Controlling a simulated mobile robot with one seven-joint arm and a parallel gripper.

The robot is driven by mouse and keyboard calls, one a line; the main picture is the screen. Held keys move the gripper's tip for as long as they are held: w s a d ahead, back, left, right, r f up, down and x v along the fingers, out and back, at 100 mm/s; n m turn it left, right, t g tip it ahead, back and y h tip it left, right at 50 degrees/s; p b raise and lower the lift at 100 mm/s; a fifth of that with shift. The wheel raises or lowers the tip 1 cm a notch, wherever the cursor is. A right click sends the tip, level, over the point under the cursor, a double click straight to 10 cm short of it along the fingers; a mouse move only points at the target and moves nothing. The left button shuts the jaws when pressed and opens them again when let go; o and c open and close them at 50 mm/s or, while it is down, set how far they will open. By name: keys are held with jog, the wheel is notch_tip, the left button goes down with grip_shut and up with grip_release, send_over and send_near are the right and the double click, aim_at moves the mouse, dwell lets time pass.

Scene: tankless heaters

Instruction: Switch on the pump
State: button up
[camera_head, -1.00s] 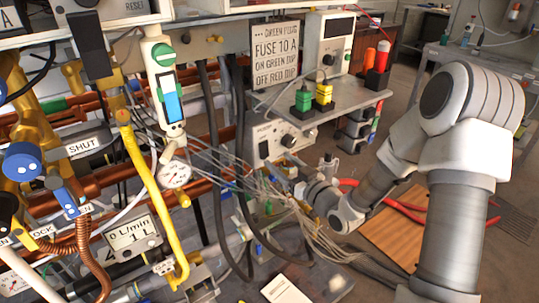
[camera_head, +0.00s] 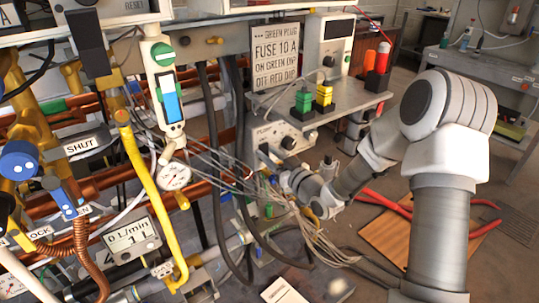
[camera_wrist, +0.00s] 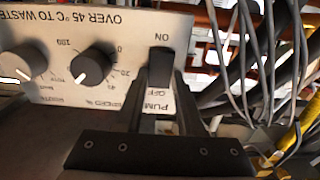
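The pump control box (camera_head: 294,132) is a pale panel under the shelf in the head view. My gripper (camera_wrist: 165,88) has two dark fingers with a narrow gap, through which the lettering shows. The tips are at the switch's lower end; I cannot tell whether they touch. The rocker's position is unclear. In the head view my gripper (camera_head: 270,164) is close to the box.
Grey cables (camera_wrist: 265,60) crowd the right of the switch. A shelf (camera_head: 340,101) with green and yellow plugs stands above the box. A yellow pipe (camera_head: 145,185) and dark hoses stand to the left. Red-handled pliers (camera_head: 385,203) lie on a wooden board at right.

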grip_shut()
jog(key=shift+f, duration=0.1)
jog(key=b, duration=0.2)
jog(key=shift+f+t+y+b, duration=0.3)
jog(key=shift+b, duration=0.05)
jog(key=t+y+b, duration=0.1)
jog(key=b, duration=0.4)
jog(key=shift+f, duration=0.15)
jog(key=shift+t, duration=0.4)
jog(key=shift+r, duration=0.2)
jog(key=o, duration=0.8)
grip_release()
